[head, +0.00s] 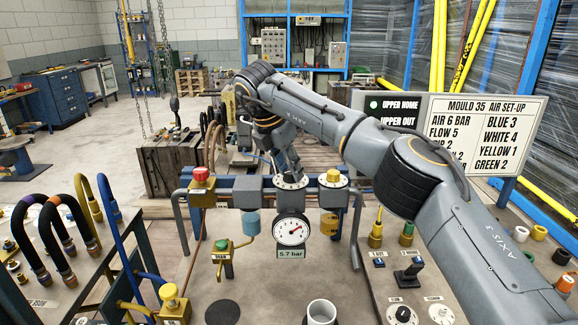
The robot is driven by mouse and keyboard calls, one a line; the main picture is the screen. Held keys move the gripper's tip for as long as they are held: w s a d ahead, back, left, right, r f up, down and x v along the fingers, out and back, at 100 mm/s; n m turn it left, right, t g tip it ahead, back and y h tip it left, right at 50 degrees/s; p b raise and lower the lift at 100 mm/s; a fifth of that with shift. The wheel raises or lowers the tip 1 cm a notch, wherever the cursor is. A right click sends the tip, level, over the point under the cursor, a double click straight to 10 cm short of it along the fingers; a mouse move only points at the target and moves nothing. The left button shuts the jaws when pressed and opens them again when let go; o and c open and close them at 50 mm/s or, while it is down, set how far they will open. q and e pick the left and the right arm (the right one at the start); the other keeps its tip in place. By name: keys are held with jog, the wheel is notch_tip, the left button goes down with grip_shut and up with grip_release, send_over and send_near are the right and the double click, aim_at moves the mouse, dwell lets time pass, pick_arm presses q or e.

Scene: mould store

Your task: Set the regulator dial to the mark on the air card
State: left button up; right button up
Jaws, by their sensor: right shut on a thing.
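The regulator dial (291,183) sits on top of the air unit in the middle of the head view. My right gripper (289,172) reaches down from above and is shut on it, hiding much of it. Below it, the round pressure gauge (291,230) has a red needle, and its label reads 5.7 bar. The air card (490,133), headed MOULD 35 AIR SET-UP, stands at the right and reads AIR 6 BAR and FLOW 5. My arm covers part of its lower left lines. My left gripper is not in view.
A red-capped valve (201,175) and a yellow-capped valve (333,177) flank the dial. Black, yellow and blue hoses (64,235) rise at the left. A panel with knobs and a black lever (409,275) lies at the right. A white cup (321,312) stands at the front.

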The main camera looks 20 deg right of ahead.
dwell(0.4)
jog(key=o, duration=1.2)
jog(key=shift+c, duration=0.2)
jog(key=shift+r, duration=0.25)
jog(key=v, duration=1.1)
jog(key=shift+a+r, duration=0.2)
jog(key=shift+r, duration=0.05)
jog(key=shift+r, duration=0.1)
